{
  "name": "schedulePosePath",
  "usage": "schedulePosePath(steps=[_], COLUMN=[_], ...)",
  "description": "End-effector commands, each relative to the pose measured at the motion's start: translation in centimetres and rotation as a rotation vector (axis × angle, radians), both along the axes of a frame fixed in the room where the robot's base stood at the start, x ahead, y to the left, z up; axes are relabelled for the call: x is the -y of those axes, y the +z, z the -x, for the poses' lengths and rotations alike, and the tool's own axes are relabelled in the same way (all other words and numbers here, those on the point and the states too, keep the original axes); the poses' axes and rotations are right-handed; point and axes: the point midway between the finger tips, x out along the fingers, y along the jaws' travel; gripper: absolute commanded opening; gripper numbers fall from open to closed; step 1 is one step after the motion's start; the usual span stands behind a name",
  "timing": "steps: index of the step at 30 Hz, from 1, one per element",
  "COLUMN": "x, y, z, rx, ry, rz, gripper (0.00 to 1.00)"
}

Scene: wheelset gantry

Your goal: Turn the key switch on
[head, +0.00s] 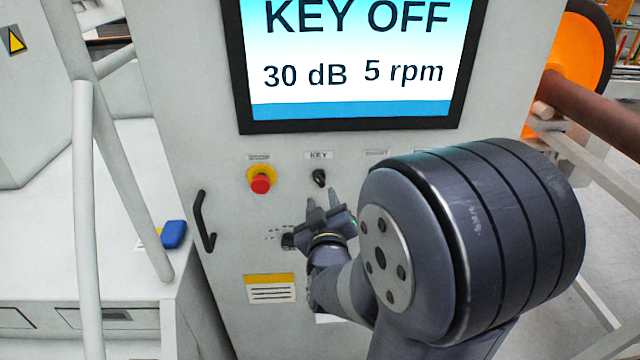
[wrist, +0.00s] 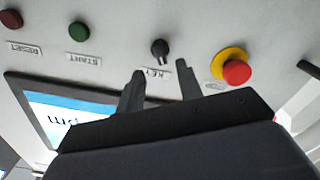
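The key switch (head: 319,178) is a small black knob under a KEY label on the grey cabinet front, below the screen. The screen (head: 352,55) reads KEY OFF, 30 dB and 5 rpm. My gripper (head: 323,196) is just below the switch in the head view, with its two fingers apart and pointing up at it. In the wrist view the key switch (wrist: 160,48) shows beyond and between the fingertips of my gripper (wrist: 160,68). The fingers look apart from the knob, and nothing is held between them.
A red emergency button (head: 260,181) on a yellow ring sits left of the switch. A green START button (wrist: 79,31) and a dark red RESET button (wrist: 11,19) are on its other side. A black handle (head: 202,222) projects from the cabinet at left.

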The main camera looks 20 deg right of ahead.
Motion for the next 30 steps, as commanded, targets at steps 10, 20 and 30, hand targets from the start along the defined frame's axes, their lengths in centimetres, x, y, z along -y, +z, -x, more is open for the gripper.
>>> schedulePosePath(steps=[10,20,30], x=[1.7,2.1,2.1], y=[0.1,0.0,0.0], z=[-4.4,-5.6,-5.5], rx=[-0.001,0.000,0.000], ry=[0.000,0.001,0.001], rz=[0.000,0.000,0.000], gripper=[0.35,0.35,0.21])
